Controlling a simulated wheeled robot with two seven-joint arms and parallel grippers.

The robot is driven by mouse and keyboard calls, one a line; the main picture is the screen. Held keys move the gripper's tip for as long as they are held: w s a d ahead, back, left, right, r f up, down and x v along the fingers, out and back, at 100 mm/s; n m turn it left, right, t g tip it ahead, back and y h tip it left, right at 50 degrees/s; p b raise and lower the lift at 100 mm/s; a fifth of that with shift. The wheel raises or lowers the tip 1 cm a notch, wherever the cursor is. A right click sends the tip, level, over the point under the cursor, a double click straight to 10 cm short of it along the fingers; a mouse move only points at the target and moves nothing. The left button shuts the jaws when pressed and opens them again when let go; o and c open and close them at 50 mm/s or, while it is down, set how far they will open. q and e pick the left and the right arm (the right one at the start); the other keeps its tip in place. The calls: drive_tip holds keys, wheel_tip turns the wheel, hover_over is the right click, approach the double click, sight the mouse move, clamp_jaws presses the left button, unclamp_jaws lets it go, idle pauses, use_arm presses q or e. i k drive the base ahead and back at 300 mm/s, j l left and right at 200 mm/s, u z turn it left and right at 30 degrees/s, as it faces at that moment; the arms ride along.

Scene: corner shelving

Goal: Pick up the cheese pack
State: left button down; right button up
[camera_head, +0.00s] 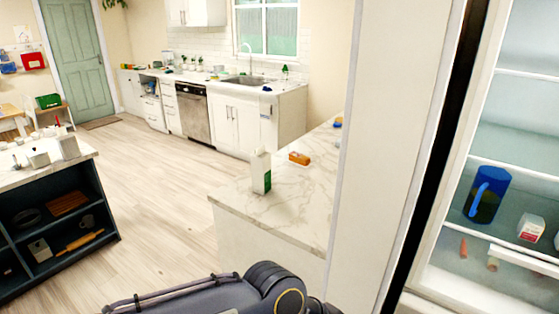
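A small orange pack (299,158) lies on the white marble counter (284,199) in the middle of the view. It may be the cheese pack, but it is too small to tell. A white and green carton (261,172) stands upright on the same counter, to the left of the pack. A dark grey link of my arm crosses the bottom of the view, well below the counter top. Neither of my grippers shows.
A pale wall panel (393,130) stands between counter and fridge. A dark shelf island (60,222) is at the left. The wooden floor (160,200) between is clear.

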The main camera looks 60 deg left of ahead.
sight(295, 158)
drive_tip(key=k+j+u, duration=0.1)
drive_tip(key=u, duration=1.6)
drive_tip(key=i+j+u, duration=0.45)
drive_tip(key=j, duration=0.25)
drive_tip(key=i+j+u, duration=0.65)
drive_tip(key=i, duration=0.25)
drive_tip(key=i+j+u, duration=0.2)
drive_tip(key=i, duration=0.3)
drive_tip(key=i+j+u, duration=0.25)
drive_tip(key=i, duration=0.25)
drive_tip(key=i+l+z, duration=0.1)
drive_tip(key=i+z, duration=0.25)
drive_tip(key=i+j+z, duration=0.1)
drive_tip(key=i+z, duration=0.25)
drive_tip(key=i, duration=0.2)
drive_tip(key=i+j+z, duration=0.15)
drive_tip(key=i+z, duration=0.2)
drive_tip(key=i+l+z, duration=0.2)
drive_tip(key=z, duration=0.3)
drive_tip(key=i+z, duration=0.75)
drive_tip(key=z, duration=0.2)
drive_tip(key=i+j+z, duration=0.15)
drive_tip(key=i+z, duration=0.8)
drive_tip(key=i, duration=0.45)
